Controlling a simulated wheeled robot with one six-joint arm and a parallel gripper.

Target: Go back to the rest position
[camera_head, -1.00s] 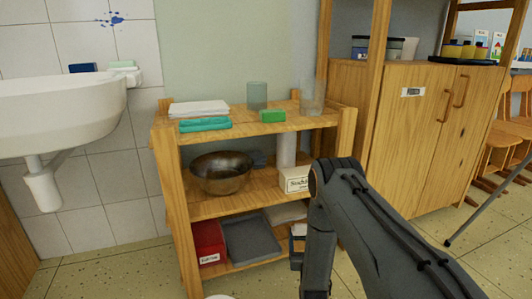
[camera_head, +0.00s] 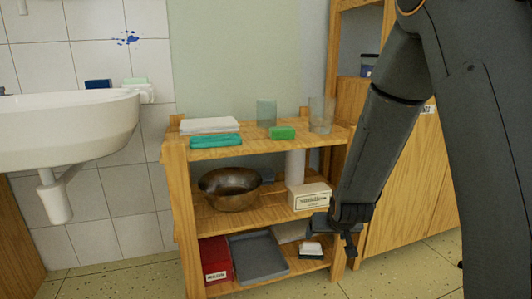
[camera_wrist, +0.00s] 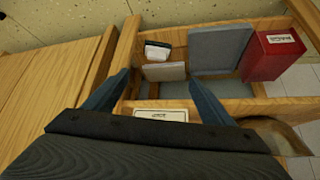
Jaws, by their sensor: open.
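My gripper (camera_head: 346,240) hangs at the front right of the wooden shelf rack (camera_head: 187,258) in the head view, near the height between its middle and bottom boards. My arm reaches down to it from the upper right. In the wrist view my gripper (camera_wrist: 158,88) shows two dark bluish fingers spread apart with nothing held between them. Beyond them lie the bottom-shelf things, seen upside down. Whether a finger touches the rack cannot be told.
The rack holds a metal bowl (camera_head: 229,188), a labelled box (camera_head: 310,197), a red box (camera_head: 215,260), a grey tray (camera_head: 258,258), a green block (camera_head: 282,133) and clear glasses. A sink (camera_head: 65,124) is at left. A wooden cabinet (camera_head: 413,190) stands behind my arm. Some floor is clear.

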